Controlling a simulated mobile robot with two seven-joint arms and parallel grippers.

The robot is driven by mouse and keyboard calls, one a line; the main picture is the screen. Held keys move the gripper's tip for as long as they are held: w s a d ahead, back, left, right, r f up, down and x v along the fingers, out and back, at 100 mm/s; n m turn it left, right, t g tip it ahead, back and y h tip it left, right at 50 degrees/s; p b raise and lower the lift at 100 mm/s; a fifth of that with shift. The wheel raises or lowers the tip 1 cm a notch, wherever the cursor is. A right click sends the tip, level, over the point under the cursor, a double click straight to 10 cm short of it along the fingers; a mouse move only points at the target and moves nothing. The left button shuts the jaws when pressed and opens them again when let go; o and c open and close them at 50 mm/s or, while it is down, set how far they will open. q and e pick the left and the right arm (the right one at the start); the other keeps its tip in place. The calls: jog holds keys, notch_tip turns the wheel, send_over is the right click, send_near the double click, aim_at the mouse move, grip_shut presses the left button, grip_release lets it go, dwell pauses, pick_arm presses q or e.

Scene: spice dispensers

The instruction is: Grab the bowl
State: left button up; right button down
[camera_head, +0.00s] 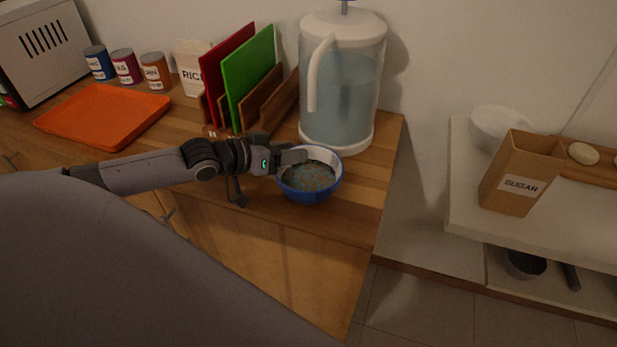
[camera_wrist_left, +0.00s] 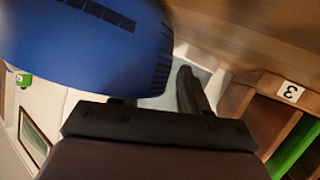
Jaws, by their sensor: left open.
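The bowl (camera_head: 310,191) is blue outside with a pale interior and a speckled bottom. It stands upright near the front edge of the wooden counter, in front of the water dispenser. My left gripper (camera_head: 291,157) is open at the bowl's left rim, with a finger overlapping the rim. In the left wrist view the bowl's blue side (camera_wrist_left: 85,45) fills the upper left, close to the gripper. One dark finger shows to the right of it; the other finger is mostly hidden by the bowl. I cannot tell whether they touch. My right gripper is not in view.
The water dispenser (camera_head: 342,85) stands right behind the bowl. A rack with red and green boards (camera_head: 249,75) is behind my left gripper. An orange tray (camera_head: 104,114) lies at left. A white shelf (camera_head: 466,205) with a sugar box (camera_head: 520,172) stands across a gap.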

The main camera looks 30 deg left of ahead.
pick_arm(q)
grip_shut()
jog(key=shift+r, duration=0.2)
dwell(0.3)
